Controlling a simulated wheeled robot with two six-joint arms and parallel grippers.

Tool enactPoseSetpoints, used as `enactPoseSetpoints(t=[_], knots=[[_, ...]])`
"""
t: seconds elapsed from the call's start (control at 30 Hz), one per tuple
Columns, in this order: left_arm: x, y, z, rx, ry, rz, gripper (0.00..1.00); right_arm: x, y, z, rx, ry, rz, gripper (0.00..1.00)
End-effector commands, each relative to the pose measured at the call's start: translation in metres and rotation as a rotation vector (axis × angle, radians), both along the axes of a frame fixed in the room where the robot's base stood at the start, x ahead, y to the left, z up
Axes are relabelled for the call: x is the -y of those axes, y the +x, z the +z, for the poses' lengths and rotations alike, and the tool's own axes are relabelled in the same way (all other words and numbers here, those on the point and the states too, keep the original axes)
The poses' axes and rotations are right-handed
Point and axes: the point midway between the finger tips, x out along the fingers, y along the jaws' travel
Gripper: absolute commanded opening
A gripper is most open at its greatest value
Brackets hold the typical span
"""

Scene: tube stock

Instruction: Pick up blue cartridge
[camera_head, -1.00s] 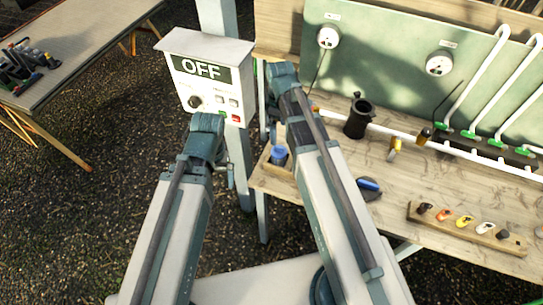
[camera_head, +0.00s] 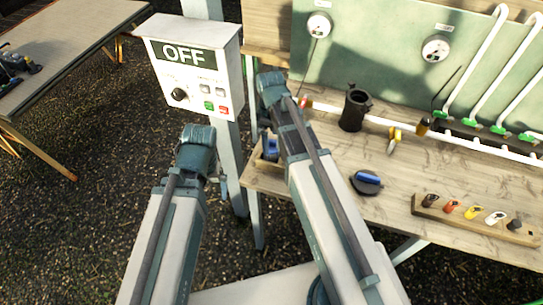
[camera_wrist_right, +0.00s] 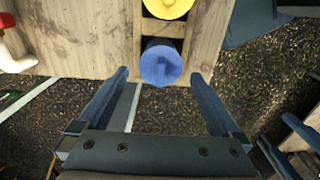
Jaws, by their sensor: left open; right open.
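The blue cartridge (camera_wrist_right: 161,64) sits in a slot of a wooden holder at the table edge, its round end facing the right wrist camera. In the head view the blue cartridge (camera_head: 271,148) is partly covered by my right arm. My right gripper (camera_wrist_right: 158,76) is open, with one finger on each side of the cartridge in the picture. The cartridge is not gripped, and I cannot tell how far off it is. My left gripper (camera_head: 222,181) is open and mostly hidden behind its wrist, left of the table.
A yellow cartridge (camera_wrist_right: 167,6) sits beside the blue one. On the table are a black cup-like part (camera_head: 354,111), a blue-and-black object (camera_head: 366,183) and a wooden strip (camera_head: 470,226) with several coloured pieces. A control box marked OFF (camera_head: 200,77) stands on a post behind my arms.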

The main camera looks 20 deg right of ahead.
Motion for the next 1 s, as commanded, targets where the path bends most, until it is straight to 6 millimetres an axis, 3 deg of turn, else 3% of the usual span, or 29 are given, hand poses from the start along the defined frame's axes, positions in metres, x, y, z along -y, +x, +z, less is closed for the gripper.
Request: enactPoseSetpoints(t=[0.17,0.53,0.83,0.87,1.0], knots=[[0.0,0.0,-0.008,0.0,0.0,0.0,1.0,0.001,-0.001,-0.008,0.0,0.0,0.0,1.0],[0.0,0.0,-0.05,0.0,0.0,0.001,1.0,0.003,-0.003,-0.05,0.0,0.0,0.0,1.0],[0.0,0.0,-0.051,0.0,0.0,0.001,1.0,0.003,-0.003,-0.051,0.0,0.0,0.0,1.0],[0.0,0.0,-0.051,0.0,0.0,0.001,1.0,0.003,-0.003,-0.051,0.0,0.0,0.0,0.98],[0.0,0.0,-0.051,0.0,0.0,0.001,1.0,0.003,-0.003,-0.051,0.0,0.0,0.0,0.73]])
